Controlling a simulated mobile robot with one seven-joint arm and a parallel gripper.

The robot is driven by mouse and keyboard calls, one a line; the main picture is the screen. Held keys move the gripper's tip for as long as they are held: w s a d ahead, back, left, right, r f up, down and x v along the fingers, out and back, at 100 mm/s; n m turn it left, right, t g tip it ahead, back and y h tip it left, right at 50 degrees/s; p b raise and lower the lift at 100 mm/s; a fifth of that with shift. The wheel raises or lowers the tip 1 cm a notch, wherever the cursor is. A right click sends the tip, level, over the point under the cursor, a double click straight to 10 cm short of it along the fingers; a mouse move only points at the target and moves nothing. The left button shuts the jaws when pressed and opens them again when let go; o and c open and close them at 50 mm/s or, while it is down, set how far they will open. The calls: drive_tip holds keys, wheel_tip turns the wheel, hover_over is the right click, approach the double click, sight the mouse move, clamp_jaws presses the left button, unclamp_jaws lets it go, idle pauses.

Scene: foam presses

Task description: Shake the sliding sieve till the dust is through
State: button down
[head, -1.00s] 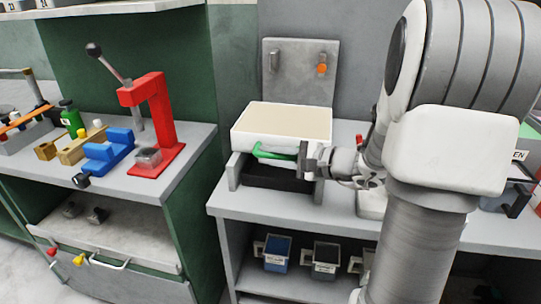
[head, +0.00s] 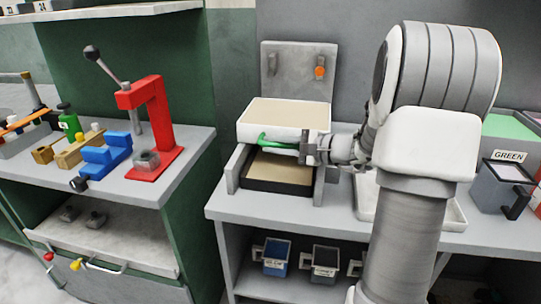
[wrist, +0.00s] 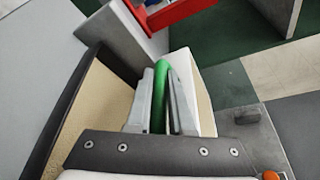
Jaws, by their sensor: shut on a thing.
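The sliding sieve is a white box (head: 262,131) with a level pale tan surface inside. It sits on a grey frame (head: 234,170) on the bench. A green handle (head: 272,141) runs along its front. My gripper (head: 303,149) is shut on the handle from the right. The wrist view also shows the green handle (wrist: 160,95) between the two fingers. Below and in front of the sieve is a black tray (head: 275,187) with a tan layer in it. The sieve's underside and the tray's far part are hidden.
A grey plate with an orange knob (head: 320,67) stands behind the sieve. A red press (head: 158,120) and a blue clamp (head: 103,155) stand on the left bench. Labelled cups (head: 275,257) fill the shelf below.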

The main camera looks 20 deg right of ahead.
drive_tip(key=shift+w+d, duration=0.65)
drive_tip(key=shift+w, duration=0.2)
drive_tip(key=shift+r, duration=0.1)
drive_tip(key=c, duration=0.8)
unclamp_jaws()
drive_tip(key=shift+w, duration=0.1)
drive_tip(key=p+v, duration=0.2)
drive_tip(key=v, duration=1.5)
drive_tip(key=shift+s, duration=0.25)
drive_tip(key=shift+d, duration=0.1)
